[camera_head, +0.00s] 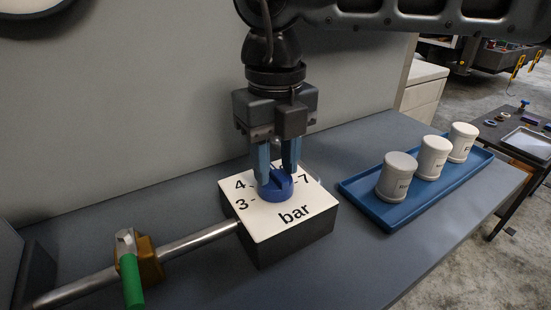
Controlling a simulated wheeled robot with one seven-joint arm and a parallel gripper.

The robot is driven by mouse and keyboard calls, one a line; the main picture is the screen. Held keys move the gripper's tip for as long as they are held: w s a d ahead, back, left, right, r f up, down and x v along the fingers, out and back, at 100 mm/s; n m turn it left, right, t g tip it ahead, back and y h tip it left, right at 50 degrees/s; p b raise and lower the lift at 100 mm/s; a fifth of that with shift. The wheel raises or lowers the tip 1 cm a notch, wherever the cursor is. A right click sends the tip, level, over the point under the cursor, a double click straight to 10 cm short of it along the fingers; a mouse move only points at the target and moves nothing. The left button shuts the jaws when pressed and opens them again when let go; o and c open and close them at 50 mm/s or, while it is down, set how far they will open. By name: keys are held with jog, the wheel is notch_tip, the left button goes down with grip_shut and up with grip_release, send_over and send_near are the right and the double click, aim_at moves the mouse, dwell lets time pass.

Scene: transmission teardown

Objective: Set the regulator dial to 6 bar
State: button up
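The regulator is a dark box with a white top plate (262,225) marked "bar". A round blue dial (276,194) sits in the middle of the plate. The marks 3, 4 and 7 show around it; the marks between 4 and 7 are hidden behind my fingers. My gripper (277,174) points straight down over the dial, its two blue-grey fingertips at the dial's top with a narrow gap between them. I cannot tell whether they press on the dial's grip. The dial's pointer direction is not clear.
A metal pipe (195,241) runs left from the box to a brass valve (146,262) with a green handle (133,284). A blue tray (392,217) with three labelled grey-white canisters (432,158) stands to the right. Bench between box and tray is clear; a wall stands behind.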

jog(key=shift+c, duration=0.2)
grip_shut()
jog(key=shift+f+m+b, duration=0.1)
jog(key=shift+m+b, duration=0.2)
jog(key=m+b, duration=0.3)
jog(key=m, duration=0.1)
jog(key=shift+m+b, duration=1)
jog(key=shift+m, duration=1.1)
jog(key=shift+o, duration=0.2)
grip_release()
